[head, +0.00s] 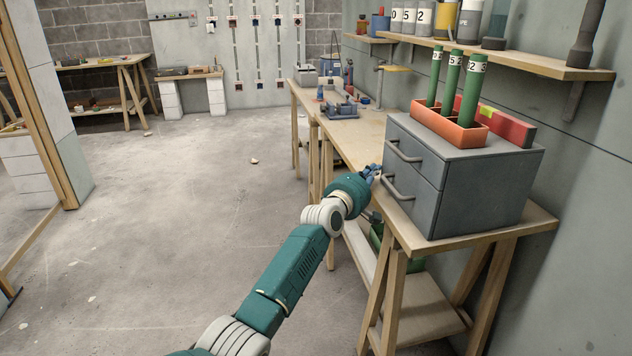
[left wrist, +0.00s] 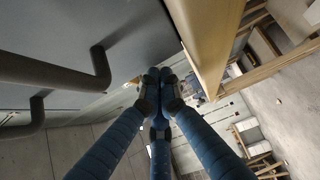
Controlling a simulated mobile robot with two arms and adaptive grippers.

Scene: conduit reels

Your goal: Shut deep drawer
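A grey cabinet (head: 480,190) with two drawers stands on the wooden workbench. The upper drawer has a bar handle (head: 403,152); the lower, deeper-looking drawer (head: 414,190) has a handle (head: 397,188). Both fronts look about flush with the cabinet, though a small gap at the lower one is hard to judge. My left gripper (head: 370,174) is just left of the drawer fronts, near the handles. In the left wrist view, its blue fingers (left wrist: 160,92) are together and empty, beside the grey front and the nearer bar handle (left wrist: 60,75). My right gripper is out of view.
An orange tray (head: 450,127) with green tubes and a red box (head: 505,127) sit on the cabinet. A shelf (head: 500,60) with canisters hangs above. The workbench (head: 365,140) continues behind with tools. The floor (head: 190,220) at left is mostly clear.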

